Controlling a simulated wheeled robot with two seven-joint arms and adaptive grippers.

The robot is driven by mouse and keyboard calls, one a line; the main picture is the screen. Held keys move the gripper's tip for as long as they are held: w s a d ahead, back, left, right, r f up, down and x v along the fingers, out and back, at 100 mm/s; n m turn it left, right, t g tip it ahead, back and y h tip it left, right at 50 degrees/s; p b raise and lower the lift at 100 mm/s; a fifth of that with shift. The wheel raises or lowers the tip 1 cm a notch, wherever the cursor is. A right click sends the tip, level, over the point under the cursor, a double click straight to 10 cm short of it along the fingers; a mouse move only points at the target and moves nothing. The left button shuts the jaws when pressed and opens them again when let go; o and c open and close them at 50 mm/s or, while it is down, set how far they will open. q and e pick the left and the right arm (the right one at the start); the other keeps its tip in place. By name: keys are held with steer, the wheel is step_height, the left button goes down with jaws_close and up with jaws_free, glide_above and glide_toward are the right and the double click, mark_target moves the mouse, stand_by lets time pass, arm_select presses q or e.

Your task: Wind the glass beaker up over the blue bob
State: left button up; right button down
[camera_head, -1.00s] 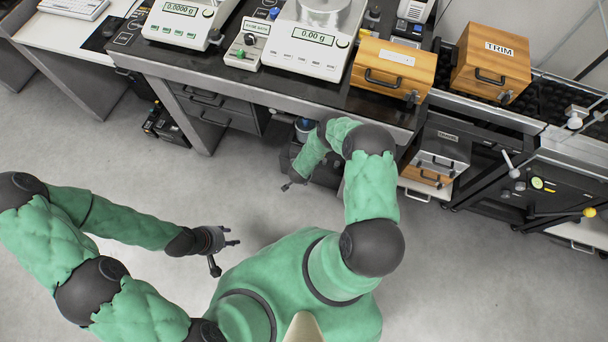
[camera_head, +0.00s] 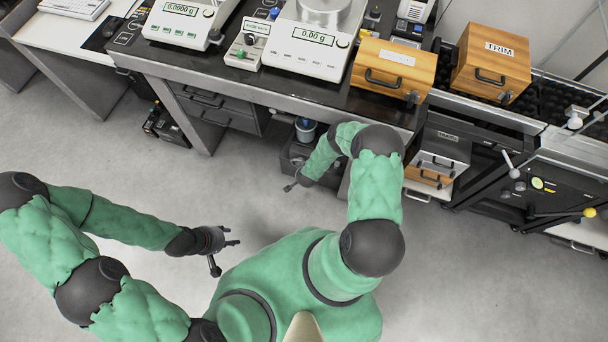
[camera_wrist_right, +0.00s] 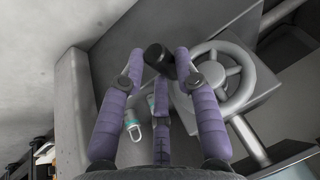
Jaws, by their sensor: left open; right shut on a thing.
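My right gripper (camera_wrist_right: 158,62) has its purple fingers shut around the black knob (camera_wrist_right: 157,53) of a grey handwheel (camera_wrist_right: 240,92) in the right wrist view. In the head view my right gripper (camera_head: 290,187) is small, in front of a dark unit under the bench. A round container with a pale rim and a bluish inside (camera_head: 305,124) stands at that unit; it looks like the beaker, but I cannot tell the bob from it. Small pale cylinders, one with a hook (camera_wrist_right: 132,128), show behind my fingers. My left gripper (camera_head: 228,240) is open and empty over the floor.
The bench holds balances (camera_head: 310,42), a small switch box (camera_head: 250,44) and wooden boxes (camera_head: 393,72). Its front edge lies above my right arm. Drawers (camera_head: 215,108) are left of the unit, and a dark rack with levers (camera_head: 540,185) is at the right. Floor around my left gripper is clear.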

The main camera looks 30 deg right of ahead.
stand_by(0.4)
steer(key=c, duration=0.9)
jaws_free()
steer(key=shift+r, duration=0.1)
steer(key=v, duration=1.1)
steer(key=shift+s+r, duration=0.2)
steer(key=shift+r, duration=0.15)
